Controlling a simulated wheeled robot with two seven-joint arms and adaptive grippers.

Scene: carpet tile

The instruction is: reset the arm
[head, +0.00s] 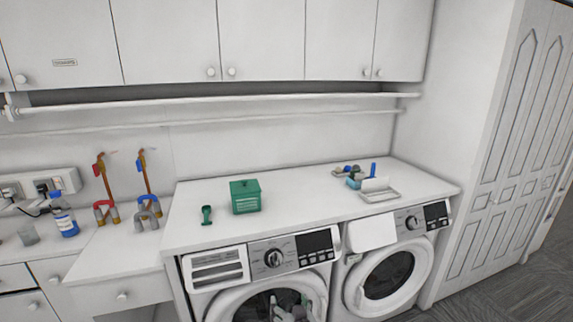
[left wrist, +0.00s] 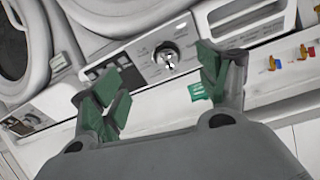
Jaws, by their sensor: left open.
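My left gripper (left wrist: 155,85) shows in the left wrist view, with its two green-padded fingers spread apart and nothing between them. A washing machine's front with its round dial (left wrist: 167,58) lies beyond the fingers, seen at a tilt. A small green thing (left wrist: 198,91) shows beside the right finger, partly hidden by it. My right gripper is in neither view.
A white counter (head: 300,195) over two washing machines holds a green box (head: 245,197), a green scoop-like thing (head: 206,215) and a white tray (head: 380,194). Cabinets hang above.

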